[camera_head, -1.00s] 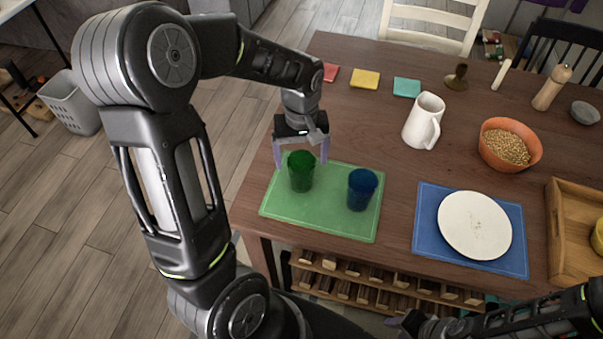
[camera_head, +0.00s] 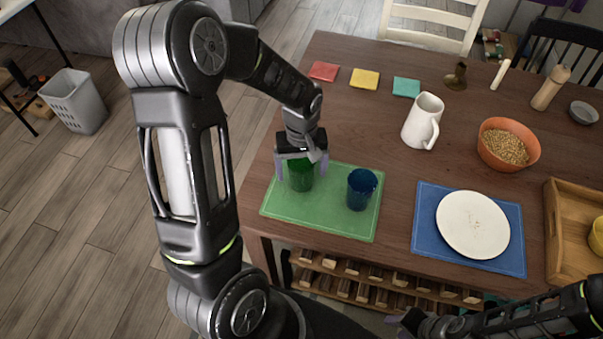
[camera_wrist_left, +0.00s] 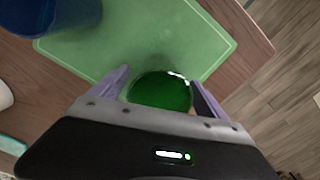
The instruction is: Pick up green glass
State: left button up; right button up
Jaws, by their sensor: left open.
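The green glass (camera_head: 300,178) stands upright on the left part of the green mat (camera_head: 340,227). My left gripper (camera_head: 302,171) is open above it, with a purple finger on either side of the glass. In the left wrist view the glass (camera_wrist_left: 161,92) shows between the two spread fingers (camera_wrist_left: 160,85); I cannot tell whether they touch it. A blue glass (camera_head: 361,189) stands on the same mat to the right. My right arm shows at the lower right in the head view; its gripper tips cannot be made out clearly.
A white pitcher (camera_head: 421,121) stands behind the mat. Orange bowl (camera_head: 527,134), white plate (camera_head: 473,225) on a blue mat (camera_head: 425,229), and wooden tray (camera_head: 558,219) are to the right. Red, yellow and teal squares lie at the back. The table edge is close to the green mat.

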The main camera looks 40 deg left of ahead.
pick_arm(q)
jog(key=shift+c, duration=0.3)
jog(key=c, duration=1.6)
jog(key=shift+r, duration=0.1)
notch_tip(320, 180, up, 10)
jog(key=shift+b, duration=0.35)
